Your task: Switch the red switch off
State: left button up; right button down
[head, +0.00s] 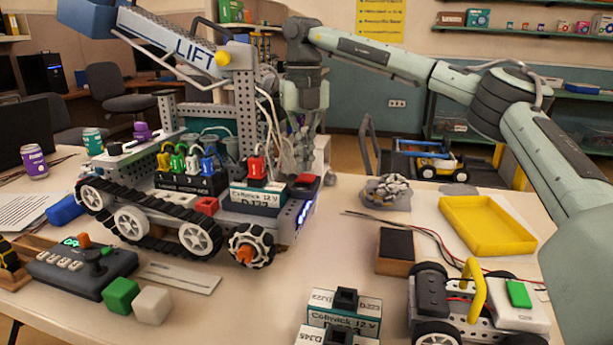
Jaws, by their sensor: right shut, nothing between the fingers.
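A tracked robot (285,228) with a raised arm marked LIFT stands on the table at left centre. A red block-like part (306,180), which may be the red switch, sits on its right end near the blue lights. Another small red part (206,205) is set in its side, so I cannot tell for certain which is the switch, nor its on or off position. My right gripper (303,160) points down behind the robot's right end, close to the first red part; contact cannot be told. It is shut and empty. My left gripper is not in view.
Colored plugs (187,160) and a red battery connector (256,168) stand on the robot, with cables beside the gripper. A control box (80,268), a yellow tray (487,226), a small wheeled robot (470,305) and batteries (343,318) surround it. The table's centre is fairly clear.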

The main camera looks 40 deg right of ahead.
aim_at(304, 178)
jog(key=shift+f+b, duration=0.5)
jog(key=shift+f, duration=0.55)
dwell(0.7)
notch_tip(304, 178, up, 2)
jog(key=shift+r+p, duration=0.25)
jog(key=shift+p, duration=0.9)
jog(key=shift+r+p, duration=0.85)
jog(key=shift+r, duration=1.4)
